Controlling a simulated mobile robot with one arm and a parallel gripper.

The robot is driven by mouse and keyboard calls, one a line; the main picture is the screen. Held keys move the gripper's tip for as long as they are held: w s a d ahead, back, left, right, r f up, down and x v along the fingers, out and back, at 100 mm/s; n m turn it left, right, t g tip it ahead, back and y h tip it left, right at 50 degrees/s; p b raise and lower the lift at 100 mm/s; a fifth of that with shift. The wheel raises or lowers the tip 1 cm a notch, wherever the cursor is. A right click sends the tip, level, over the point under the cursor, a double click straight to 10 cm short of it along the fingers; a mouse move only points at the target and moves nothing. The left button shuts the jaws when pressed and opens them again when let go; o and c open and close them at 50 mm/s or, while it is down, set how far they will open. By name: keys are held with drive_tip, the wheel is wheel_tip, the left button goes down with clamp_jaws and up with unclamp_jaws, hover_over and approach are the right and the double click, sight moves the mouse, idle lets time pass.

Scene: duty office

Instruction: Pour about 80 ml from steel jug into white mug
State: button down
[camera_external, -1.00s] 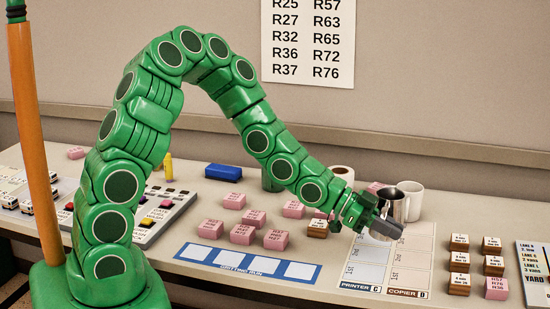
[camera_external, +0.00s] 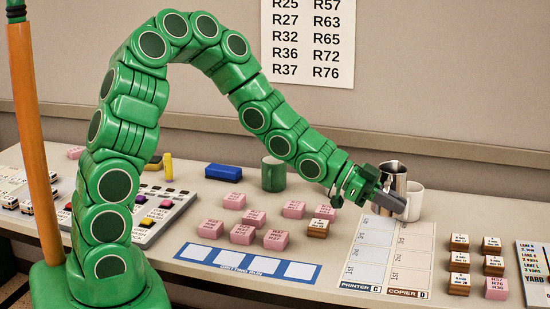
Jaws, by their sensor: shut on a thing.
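The steel jug (camera_external: 394,172) is at the right end of my arm, upright or nearly so. My gripper (camera_external: 391,201) is shut on it, covering its lower front. The white mug (camera_external: 415,201) stands on the desk just right of the jug and partly behind it. The mug's inside and the jug's contents do not show. I cannot tell how far the jug's base is above the desk.
A green mug (camera_external: 273,175) stands behind my arm. Pink blocks (camera_external: 243,234) and wooden blocks (camera_external: 459,262) lie around the printed sheet (camera_external: 388,255). A blue object (camera_external: 223,172) lies at the back. The sheet's front is clear.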

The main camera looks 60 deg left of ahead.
drive_tip(key=w+a+r+n+t+y, duration=0.15)
drive_tip(key=w+n+y, duration=0.25)
drive_tip(key=w, duration=0.6)
drive_tip(key=w+a+n+t+y, duration=0.2)
drive_tip(key=w+n+t+y, duration=0.1)
drive_tip(key=w, duration=0.6)
drive_tip(key=shift+w+d+n+y, duration=1.1)
drive_tip(key=shift+w+d, duration=0.95)
drive_tip(key=shift+d, duration=1.2)
drive_tip(key=shift+t, duration=0.25)
wheel_tip(320, 180, down, 10)
drive_tip(key=shift+a+r, duration=0.1)
drive_tip(key=shift+r, duration=0.05)
drive_tip(key=shift+r, duration=0.1)
